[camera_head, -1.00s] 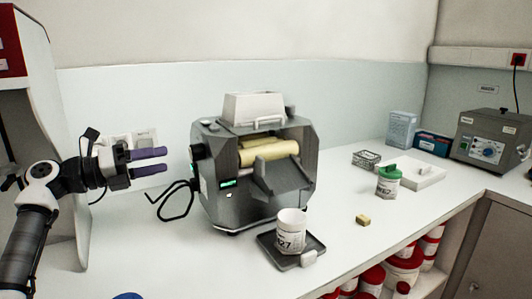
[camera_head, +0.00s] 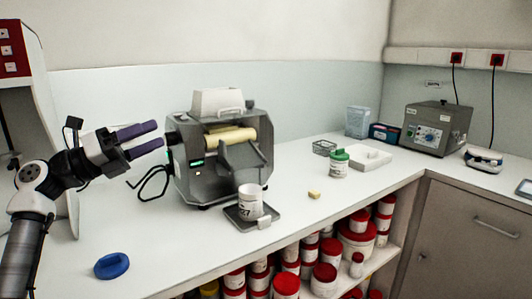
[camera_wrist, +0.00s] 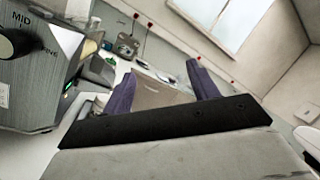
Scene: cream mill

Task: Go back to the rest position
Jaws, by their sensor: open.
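My gripper (camera_head: 150,138) is at the left in the head view, above the counter and to the left of the mill. Its two purple fingers are apart with nothing between them. They also show spread and empty in the wrist view (camera_wrist: 160,85). The grey mill (camera_head: 190,178) with a white hopper and cream rollers stands on the counter. A white labelled cup (camera_head: 251,203) stands on a dark tray (camera_head: 236,217) in front of the mill. In the wrist view, the grey side of the mill (camera_wrist: 30,90) fills the left edge, close beside my gripper.
A blue lid (camera_head: 111,266) lies on the counter's front left. Red-lidded jars (camera_head: 357,240) fill the shelf below. A white cabinet (camera_head: 40,110) borders the left.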

